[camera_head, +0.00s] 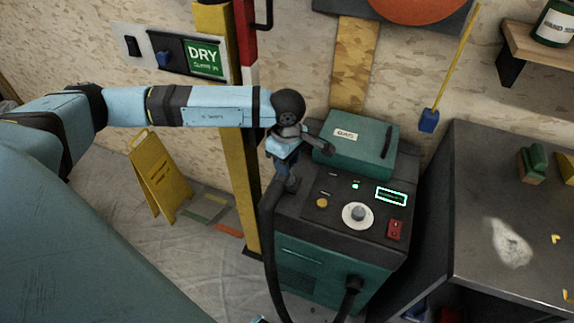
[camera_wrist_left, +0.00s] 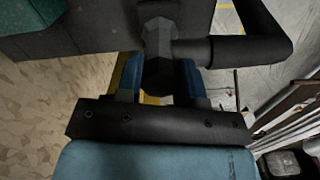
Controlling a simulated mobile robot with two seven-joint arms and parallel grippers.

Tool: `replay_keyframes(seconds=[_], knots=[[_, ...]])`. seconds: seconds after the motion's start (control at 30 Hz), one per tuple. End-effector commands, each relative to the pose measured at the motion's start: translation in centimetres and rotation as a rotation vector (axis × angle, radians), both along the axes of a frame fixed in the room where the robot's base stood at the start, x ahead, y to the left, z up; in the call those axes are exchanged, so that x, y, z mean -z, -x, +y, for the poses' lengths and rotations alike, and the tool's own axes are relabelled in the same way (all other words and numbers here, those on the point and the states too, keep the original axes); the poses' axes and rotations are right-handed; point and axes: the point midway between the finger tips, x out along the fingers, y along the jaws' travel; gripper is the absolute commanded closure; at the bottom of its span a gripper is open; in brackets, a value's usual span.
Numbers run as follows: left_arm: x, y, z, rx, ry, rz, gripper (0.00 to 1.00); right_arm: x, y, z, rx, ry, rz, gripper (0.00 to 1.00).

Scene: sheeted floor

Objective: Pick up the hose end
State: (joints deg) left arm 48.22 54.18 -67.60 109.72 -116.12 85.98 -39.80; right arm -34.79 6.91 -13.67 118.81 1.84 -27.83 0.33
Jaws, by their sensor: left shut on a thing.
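The black hose (camera_head: 268,235) runs up along the left side of a teal machine (camera_head: 318,275). Its upper end meets my left gripper (camera_head: 289,180) beside the machine's control panel. In the left wrist view, the dark faceted hose end (camera_wrist_left: 158,55) sits between the blue fingers of my left gripper (camera_wrist_left: 160,78), which is shut on it. From there the black hose (camera_wrist_left: 245,48) leads off to the right and bends. In the head view, the gripper partly hides the hose end.
A teal case (camera_head: 358,145) stands on the machine's back. A dark workbench (camera_head: 480,220) is close on the right. A yellow post (camera_head: 240,190) stands just left of the hose. A yellow floor sign (camera_head: 160,175) is farther left, with a wood-panel wall behind.

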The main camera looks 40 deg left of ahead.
Motion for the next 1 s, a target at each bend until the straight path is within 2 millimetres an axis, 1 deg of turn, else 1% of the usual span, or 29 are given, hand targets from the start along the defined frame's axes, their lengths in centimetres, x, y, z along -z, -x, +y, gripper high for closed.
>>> replay_keyframes(seconds=[0.03,0.17,0.3,0.4,0.5,0.6,0.7,0.8,1.0], knots=[[-1.1,-0.1,0.0,0.0,0.001,-0.005,1.0,-0.1,0.0,0.0,0.0,0.0,0.0,1.0],[-4.5,-0.1,0.0,0.0,0.001,-0.007,1.0,-0.1,0.0,0.0,0.0,-0.001,0.001,1.0],[-8.7,-0.2,0.0,0.001,0.001,-0.008,1.0,-0.1,0.0,0.0,0.0,0.0,0.002,1.0],[-11.5,-0.1,0.0,0.0,0.0,-0.007,1.0,-0.1,0.0,0.0,0.0,0.0,0.003,1.0],[-13.9,-0.1,0.0,0.0,0.0,-0.006,1.0,-0.1,0.0,-0.1,0.0,0.0,0.003,1.0],[-15.7,-0.1,0.0,0.0,0.0,-0.006,1.0,-0.1,0.1,-0.1,0.001,0.001,0.004,1.0],[-16.8,-0.1,0.0,0.0,0.0,-0.003,1.0,-0.1,0.0,-0.2,0.001,0.001,0.004,1.0],[-17.5,-0.1,0.0,0.0,0.0,-0.003,1.0,-0.1,0.0,-0.2,0.001,0.001,0.004,1.0],[-17.8,0.0,0.0,0.0,0.001,-0.002,1.0,-0.1,0.0,-0.2,0.002,0.001,0.004,1.0]])
